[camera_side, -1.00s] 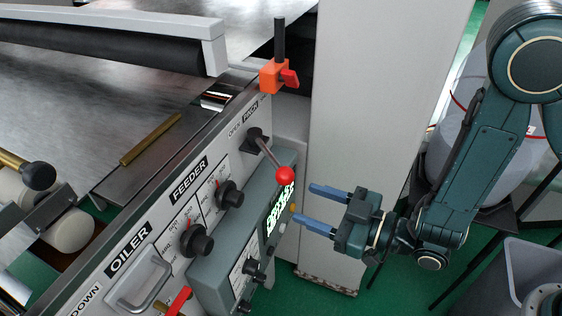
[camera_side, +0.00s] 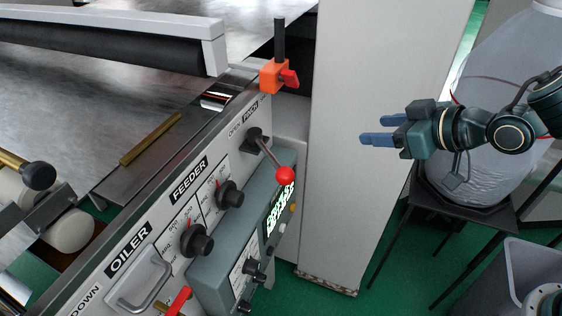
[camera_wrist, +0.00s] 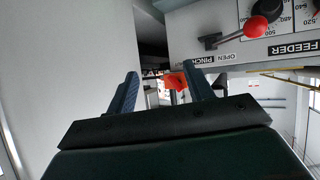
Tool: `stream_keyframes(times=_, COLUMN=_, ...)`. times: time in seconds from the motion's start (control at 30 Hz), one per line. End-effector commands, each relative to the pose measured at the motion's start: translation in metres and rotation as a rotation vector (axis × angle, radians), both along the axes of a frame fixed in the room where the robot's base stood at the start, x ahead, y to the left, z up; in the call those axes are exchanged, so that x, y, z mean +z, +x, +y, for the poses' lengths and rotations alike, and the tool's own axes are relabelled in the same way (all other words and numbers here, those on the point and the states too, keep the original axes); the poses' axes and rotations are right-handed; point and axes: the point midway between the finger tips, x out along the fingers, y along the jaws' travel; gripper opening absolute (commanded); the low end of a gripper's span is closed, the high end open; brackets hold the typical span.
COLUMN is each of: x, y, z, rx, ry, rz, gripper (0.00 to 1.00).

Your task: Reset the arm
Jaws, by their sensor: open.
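My gripper (camera_side: 377,139) is at the right of the side view, in front of the pale cabinet column and clear of the machine panel. It points left, and its blue fingers are apart with nothing between them. In the wrist view the two fingers (camera_wrist: 165,86) also stand apart and empty. The lever with the red ball knob (camera_side: 285,174) on the panel is well to the left of my gripper, not touching it. The knob also shows at the upper right of the wrist view (camera_wrist: 257,26).
The machine panel (camera_side: 150,235) with black dials and a green display fills the lower left. An orange clamp (camera_side: 273,76) sits on its upper corner. The pale column (camera_side: 385,60) stands behind my gripper. A wrapped bulky item (camera_side: 490,150) on a black stand and a grey bin (camera_side: 515,270) are at the right.

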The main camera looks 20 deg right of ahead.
Motion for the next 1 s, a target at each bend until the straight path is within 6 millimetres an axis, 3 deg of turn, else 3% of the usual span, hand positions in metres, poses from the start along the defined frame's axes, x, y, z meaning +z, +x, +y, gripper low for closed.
stream_keyframes(times=0.47, x=0.046, y=-0.064, z=-0.079, rx=-0.172, ry=-0.028, rz=0.219, gripper=0.52)
stream_keyframes(times=1.0, x=0.073, y=-0.184, z=-0.139, rx=-0.351, ry=-0.034, rz=0.474, gripper=0.52)
